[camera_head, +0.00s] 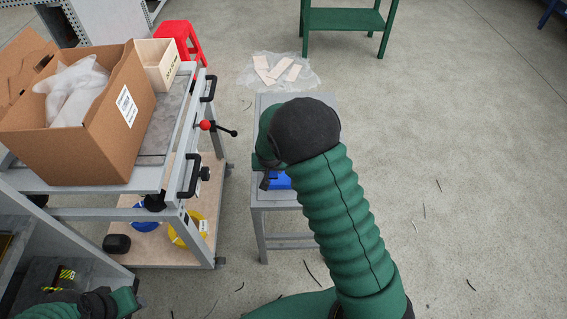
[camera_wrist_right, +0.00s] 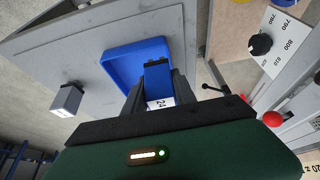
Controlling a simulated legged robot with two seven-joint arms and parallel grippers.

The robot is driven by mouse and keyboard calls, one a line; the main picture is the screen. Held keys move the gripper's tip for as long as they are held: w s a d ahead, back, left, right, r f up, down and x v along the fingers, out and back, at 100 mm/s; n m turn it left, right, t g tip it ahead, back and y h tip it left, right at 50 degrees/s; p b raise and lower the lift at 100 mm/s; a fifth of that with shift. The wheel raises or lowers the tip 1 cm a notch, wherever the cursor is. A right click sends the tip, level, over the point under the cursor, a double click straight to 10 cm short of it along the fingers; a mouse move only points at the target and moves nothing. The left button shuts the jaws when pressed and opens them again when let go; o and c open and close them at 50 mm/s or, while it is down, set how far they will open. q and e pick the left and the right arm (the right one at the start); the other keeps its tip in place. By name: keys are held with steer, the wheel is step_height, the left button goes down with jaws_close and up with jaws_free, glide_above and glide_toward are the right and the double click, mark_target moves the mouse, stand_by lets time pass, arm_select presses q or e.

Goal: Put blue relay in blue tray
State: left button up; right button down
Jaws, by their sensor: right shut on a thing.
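The blue relay (camera_wrist_right: 157,75), with a white label reading 24, is between the fingers of my right gripper (camera_wrist_right: 158,90), which is shut on it. In the right wrist view the relay overlaps the right part of the blue tray (camera_wrist_right: 112,68). I cannot tell whether it touches the tray floor. In the head view my right gripper (camera_head: 266,178) is mostly hidden by my arm, and a bit of blue (camera_head: 281,181) shows beside it. My left gripper (camera_head: 112,302) is at the bottom left, and its jaws are unclear.
The tray lies on a grey table (camera_head: 270,200). A grey block-like part (camera_wrist_right: 67,98) stands near the tray. A frame with a red-knobbed lever (camera_head: 206,125) and a cardboard box (camera_head: 110,140) are at the left. Open floor lies to the right.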

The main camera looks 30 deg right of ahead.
steer(key=w+d, duration=0.1)
steer(key=d, duration=0.1)
steer(key=w+d, duration=0.1)
steer(key=d, duration=0.1)
steer(key=w+d+f, duration=0.1)
steer(key=d, duration=0.1)
steer(key=shift+w+d, duration=0.15)
steer(key=shift+w, duration=0.15)
steer(key=shift+w+d+f, duration=0.1)
steer(key=shift+d, duration=0.2)
step_height(320, 180, down, 3)
steer(key=shift+a+r, duration=0.1)
steer(key=shift+r, duration=0.05)
steer(key=shift+f+b, duration=0.3)
steer(key=shift+a+r, duration=0.1)
steer(key=shift+a, duration=0.05)
steer(key=c, duration=1)
jaws_free()
